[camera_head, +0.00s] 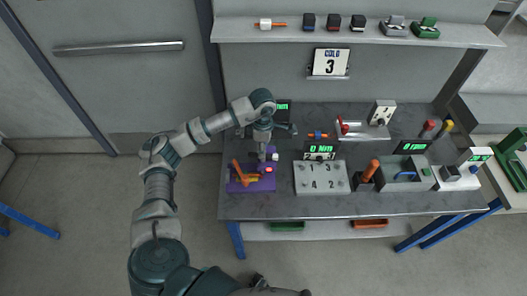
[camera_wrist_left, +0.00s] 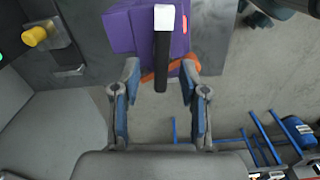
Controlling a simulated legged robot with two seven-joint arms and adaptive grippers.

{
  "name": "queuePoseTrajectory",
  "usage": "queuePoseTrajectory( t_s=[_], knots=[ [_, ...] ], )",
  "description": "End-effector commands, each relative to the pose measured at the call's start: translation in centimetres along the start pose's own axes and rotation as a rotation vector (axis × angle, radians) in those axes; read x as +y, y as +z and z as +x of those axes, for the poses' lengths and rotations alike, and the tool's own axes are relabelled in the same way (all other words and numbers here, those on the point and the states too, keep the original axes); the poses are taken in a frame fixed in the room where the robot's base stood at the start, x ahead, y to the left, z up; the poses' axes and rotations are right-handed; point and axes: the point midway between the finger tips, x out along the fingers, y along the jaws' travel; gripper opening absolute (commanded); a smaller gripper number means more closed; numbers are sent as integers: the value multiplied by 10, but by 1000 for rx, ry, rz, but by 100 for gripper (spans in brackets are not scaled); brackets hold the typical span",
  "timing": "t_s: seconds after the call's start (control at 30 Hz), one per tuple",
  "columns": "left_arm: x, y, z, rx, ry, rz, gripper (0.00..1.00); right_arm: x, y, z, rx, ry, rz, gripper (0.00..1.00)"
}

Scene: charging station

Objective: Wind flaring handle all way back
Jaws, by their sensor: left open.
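A purple fixture (camera_head: 262,184) stands at the left front of the workbench, with an orange handle (camera_head: 239,172) on it. In the left wrist view the purple fixture (camera_wrist_left: 203,20) is at the top, and part of the orange handle (camera_wrist_left: 184,64) shows low between the fingers. A black bar with a white end (camera_wrist_left: 163,45) extends between the fingertips, apart from both. My left gripper (camera_head: 263,154) is above the purple fixture, pointing down; in the wrist view its fingers (camera_wrist_left: 160,70) are spread. Whether the orange handle or the black bar is the flaring handle is unclear.
The grey workbench (camera_head: 275,207) also holds a numbered plate (camera_head: 322,178), an orange-handled block (camera_head: 369,172) and several devices with green displays to the right. A shelf (camera_head: 290,35) with small parts is behind. Open floor lies in front of the bench.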

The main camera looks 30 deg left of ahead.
Motion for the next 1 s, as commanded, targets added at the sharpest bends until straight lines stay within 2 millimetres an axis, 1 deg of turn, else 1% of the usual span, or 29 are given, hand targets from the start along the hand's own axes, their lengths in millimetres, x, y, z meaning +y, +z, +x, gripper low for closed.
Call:
queuePoseTrajectory(
  t_s=[0.03, 0.2, 0.3, 0.4, 0.57, 1.0],
  knots=[
    [1, 1, -13, -3, 6, 0, 44, 0, 0, 0, 0, 0, 0, 40],
    [1, 2, -51, -3, 4, 2, 44, -1, 0, 0, 0, -1, 0, 40],
    [1, 3, -69, -2, 4, 2, 44, -1, 0, 0, 0, -1, 0, 40],
    [1, 3, -82, -2, 2, 1, 44, -1, 0, 0, 0, -2, 0, 40],
    [2, 3, -90, -2, 2, 1, 44, -1, 0, 0, 0, -1, 0, 40],
    [2, 2, -90, -1, 1, 1, 44, -1, 0, 0, -1, -2, 1, 40]
  ],
)
